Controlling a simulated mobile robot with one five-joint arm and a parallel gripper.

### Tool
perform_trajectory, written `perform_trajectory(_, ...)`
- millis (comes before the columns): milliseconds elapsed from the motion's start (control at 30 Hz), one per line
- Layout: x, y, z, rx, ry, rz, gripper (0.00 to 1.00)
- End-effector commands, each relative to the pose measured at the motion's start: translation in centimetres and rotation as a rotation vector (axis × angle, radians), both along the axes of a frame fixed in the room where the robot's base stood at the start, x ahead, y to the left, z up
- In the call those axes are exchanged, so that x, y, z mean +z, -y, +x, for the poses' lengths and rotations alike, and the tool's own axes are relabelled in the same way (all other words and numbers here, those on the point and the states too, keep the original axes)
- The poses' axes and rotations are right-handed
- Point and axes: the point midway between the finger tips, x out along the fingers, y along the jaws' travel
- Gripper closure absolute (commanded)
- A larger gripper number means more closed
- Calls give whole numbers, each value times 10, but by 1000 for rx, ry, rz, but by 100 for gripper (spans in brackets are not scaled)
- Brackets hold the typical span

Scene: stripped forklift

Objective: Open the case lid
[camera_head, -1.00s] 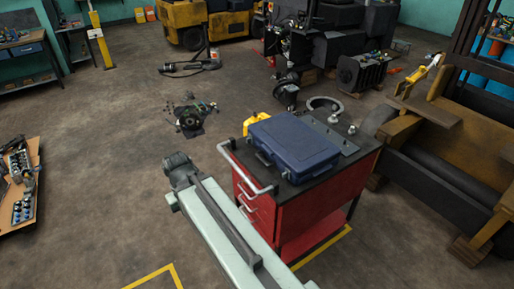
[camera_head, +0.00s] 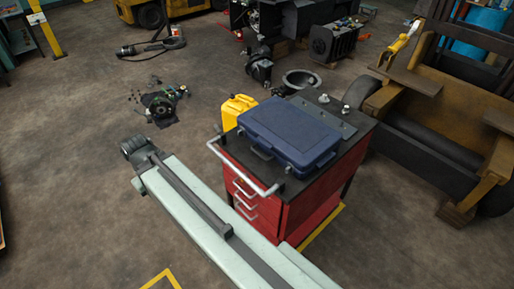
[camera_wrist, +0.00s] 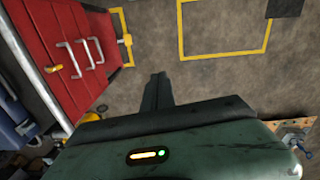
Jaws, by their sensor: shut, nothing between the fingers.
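The blue case (camera_head: 290,132) lies flat with its lid shut on the dark top of a red tool cart (camera_head: 318,205). Its handle and latches face the lower left, toward the cart's silver push rail (camera_head: 243,170). My gripper (camera_wrist: 157,82) shows in the wrist view with its dark fingers together and empty, over bare floor. The cart's red drawer front (camera_wrist: 65,45) is to the left of it, apart from the fingers. A blue shape at the wrist view's left edge is probably the case. In the head view my pale arm reaches along the cart's left side; the fingers cannot be made out.
A yellow canister (camera_head: 236,108) stands just behind the case. Small metal parts (camera_head: 324,98) sit on the cart's far end. A forklift frame (camera_head: 440,125) is close at the right. A dark machine part (camera_head: 160,104) lies on the floor. The floor left of the cart is mostly clear.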

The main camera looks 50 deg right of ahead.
Motion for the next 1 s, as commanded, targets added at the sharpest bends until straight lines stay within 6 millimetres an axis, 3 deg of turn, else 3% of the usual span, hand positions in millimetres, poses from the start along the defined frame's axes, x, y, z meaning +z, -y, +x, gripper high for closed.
perform_trajectory(67,-29,27,5,101,4,-93,100)
perform_trajectory(167,-65,106,11,353,-43,-322,100)
perform_trajectory(200,-75,144,11,477,-97,-432,100)
perform_trajectory(300,-83,231,7,785,-317,-677,100)
perform_trajectory(433,-70,304,-3,1068,-654,-851,100)
perform_trajectory(500,-64,329,-9,1154,-801,-888,100)
perform_trajectory(600,-58,348,-15,1215,-928,-906,100)
perform_trajectory(800,-49,357,-18,1240,-988,-910,100)
perform_trajectory(1000,-59,378,-19,1236,-986,-907,100)
